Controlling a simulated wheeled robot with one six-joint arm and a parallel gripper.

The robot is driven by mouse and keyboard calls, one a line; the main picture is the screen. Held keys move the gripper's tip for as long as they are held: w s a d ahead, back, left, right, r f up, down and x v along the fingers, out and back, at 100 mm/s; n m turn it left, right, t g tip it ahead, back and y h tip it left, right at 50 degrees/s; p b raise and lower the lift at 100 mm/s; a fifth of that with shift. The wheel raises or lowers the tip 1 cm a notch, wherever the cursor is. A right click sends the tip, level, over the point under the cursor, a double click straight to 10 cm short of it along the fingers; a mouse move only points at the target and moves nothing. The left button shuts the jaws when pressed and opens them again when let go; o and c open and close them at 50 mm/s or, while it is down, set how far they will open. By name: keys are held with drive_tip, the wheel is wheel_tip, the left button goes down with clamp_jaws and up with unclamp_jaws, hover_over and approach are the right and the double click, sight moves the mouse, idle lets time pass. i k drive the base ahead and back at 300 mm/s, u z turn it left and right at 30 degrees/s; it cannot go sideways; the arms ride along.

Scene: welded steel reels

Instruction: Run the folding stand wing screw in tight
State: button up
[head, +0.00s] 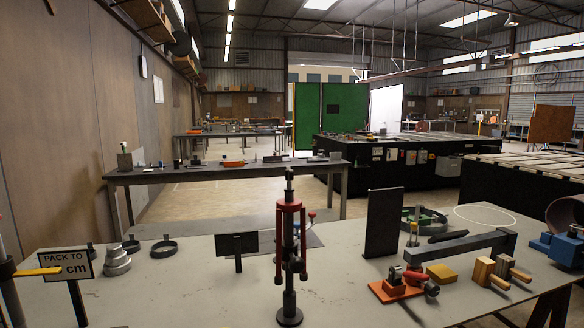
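A slim upright stand (289,288) with a round black base is at the front middle of the table in the head view. It has a red collar and red legs folded down along its dark post; it looks like the folding stand. My gripper is not in view.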

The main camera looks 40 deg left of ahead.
sight(290, 174)
drive_tip(key=u, duration=0.55)
drive_tip(key=i, duration=0.8)
drive_tip(key=u, duration=0.65)
